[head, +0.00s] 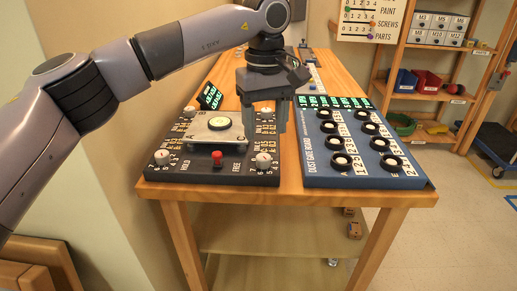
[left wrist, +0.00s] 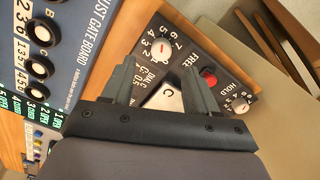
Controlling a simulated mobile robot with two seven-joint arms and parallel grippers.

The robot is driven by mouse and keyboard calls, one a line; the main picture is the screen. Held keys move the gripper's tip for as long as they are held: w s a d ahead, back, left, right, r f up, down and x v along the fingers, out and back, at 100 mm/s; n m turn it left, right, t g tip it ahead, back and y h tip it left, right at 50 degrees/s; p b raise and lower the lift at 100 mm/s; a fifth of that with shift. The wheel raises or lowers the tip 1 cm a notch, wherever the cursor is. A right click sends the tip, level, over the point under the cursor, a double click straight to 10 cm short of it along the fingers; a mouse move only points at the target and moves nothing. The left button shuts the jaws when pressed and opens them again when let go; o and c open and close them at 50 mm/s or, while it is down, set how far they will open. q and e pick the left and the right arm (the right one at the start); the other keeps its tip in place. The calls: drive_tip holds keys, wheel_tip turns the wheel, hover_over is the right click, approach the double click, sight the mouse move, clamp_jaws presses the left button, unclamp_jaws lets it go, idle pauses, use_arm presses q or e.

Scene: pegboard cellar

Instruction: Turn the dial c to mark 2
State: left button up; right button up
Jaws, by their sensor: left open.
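A dark control panel (head: 200,173) lies on the wooden bench with a pale dial near each corner. Its near right dial (head: 263,160) also shows in the left wrist view (left wrist: 160,50) as a white knob with a red mark, ringed by numbers. Lettering beside it seems to read "DIAL C", but is partly hidden. Which number its mark meets is too small to tell. My left gripper (head: 263,128) hangs above the panel's right side, fingers downward. My right gripper is out of view.
A red knob (head: 217,155) stands between "HOLD" and "FREE" on the panel's near side. The blue dust gate board (head: 358,178) with several black knobs lies close on the right.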

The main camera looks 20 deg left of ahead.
sight(263, 156)
use_arm(q)
drive_tip(key=shift+a+f, duration=0.1)
drive_tip(key=shift+a, duration=0.15)
wheel_tip(263, 156, down, 7)
drive_tip(key=shift+d+r+b, duration=0.1)
drive_tip(key=shift+r+b, duration=0.1)
drive_tip(key=shift+b, duration=0.15)
drive_tip(key=c, duration=1)
